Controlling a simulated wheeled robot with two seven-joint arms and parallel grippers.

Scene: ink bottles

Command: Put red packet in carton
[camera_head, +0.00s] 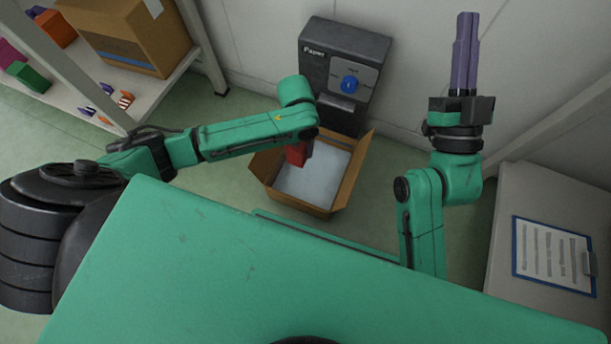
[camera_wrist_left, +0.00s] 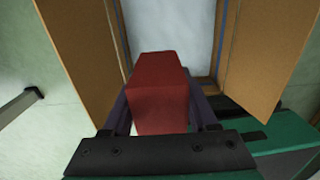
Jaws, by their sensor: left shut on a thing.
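The red packet (camera_head: 297,153) shows in the head view at the end of my left arm, over the left part of the open carton (camera_head: 345,190). In the left wrist view the packet (camera_wrist_left: 158,92) sits between the fingers of my left gripper (camera_wrist_left: 160,110), which is shut on it. The carton (camera_wrist_left: 85,50) lies beyond it with flaps spread and a pale inside. In the head view my left gripper is mostly hidden behind its arm. My right gripper (camera_head: 466,55) points upward at the right, away from the carton, its fingers close together with nothing seen between them.
A dark paper dispenser (camera_head: 345,60) with a blue knob stands against the wall behind the carton. A shelf (camera_head: 135,110) with a cardboard box (camera_head: 130,35) and small coloured packets is at the left. A clipboard (camera_head: 553,254) lies on a pale surface (camera_head: 510,200) at the right.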

